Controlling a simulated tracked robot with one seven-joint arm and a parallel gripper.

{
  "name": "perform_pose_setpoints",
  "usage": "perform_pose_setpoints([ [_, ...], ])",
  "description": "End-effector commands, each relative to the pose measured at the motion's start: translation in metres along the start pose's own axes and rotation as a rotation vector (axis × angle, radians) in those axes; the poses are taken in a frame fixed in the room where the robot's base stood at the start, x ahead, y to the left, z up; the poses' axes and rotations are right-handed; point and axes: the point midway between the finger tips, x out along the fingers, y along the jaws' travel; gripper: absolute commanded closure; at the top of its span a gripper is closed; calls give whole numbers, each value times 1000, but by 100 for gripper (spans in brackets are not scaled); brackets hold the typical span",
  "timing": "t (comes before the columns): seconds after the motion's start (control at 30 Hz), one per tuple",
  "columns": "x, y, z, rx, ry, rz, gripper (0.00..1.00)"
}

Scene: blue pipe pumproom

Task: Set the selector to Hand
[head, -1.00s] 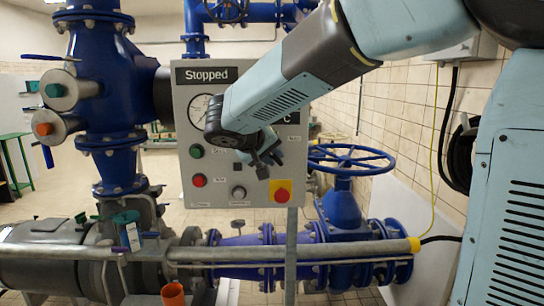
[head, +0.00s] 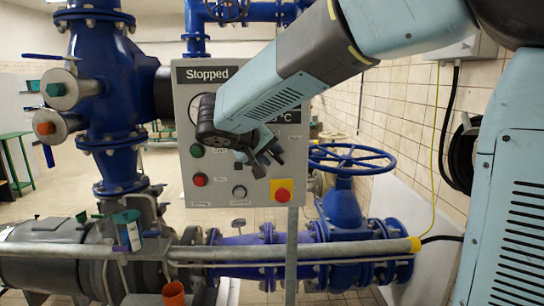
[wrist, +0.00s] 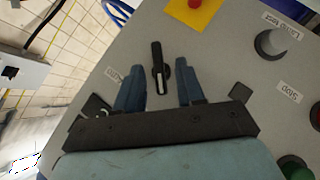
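The selector (wrist: 157,68) is a black lever knob with a white mark on the grey panel (wrist: 225,65). In the wrist view it lies between my two fingers, its long axis nearly vertical in that picture and its white mark at the lower end. My gripper (wrist: 155,72) is open, one blue finger on each side, with a visible gap to the knob on both sides. How far the fingertips are from the panel is hard to tell. In the head view my gripper (head: 270,162) is in front of the panel's right part and hides the selector. The Hand label is not readable.
Nearby on the panel are the red-and-yellow switch (head: 282,191), the lamp test knob (head: 239,192), the red stop button (head: 200,180) and a green button (head: 196,151). A display above reads "Stopped" (head: 207,74). A blue handwheel (head: 350,157) stands right of the panel.

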Motion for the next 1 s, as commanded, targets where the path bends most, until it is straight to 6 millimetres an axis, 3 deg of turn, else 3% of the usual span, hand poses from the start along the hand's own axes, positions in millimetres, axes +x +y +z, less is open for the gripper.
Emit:
perform_pose_setpoints([
  [0.5, -98, -1, 0, -2, 4, -3, 62],
  [0.7, -118, -1, 0, -1, 2, -2, 62],
  [1.0, -123, -1, 0, -1, 1, -2, 62],
])
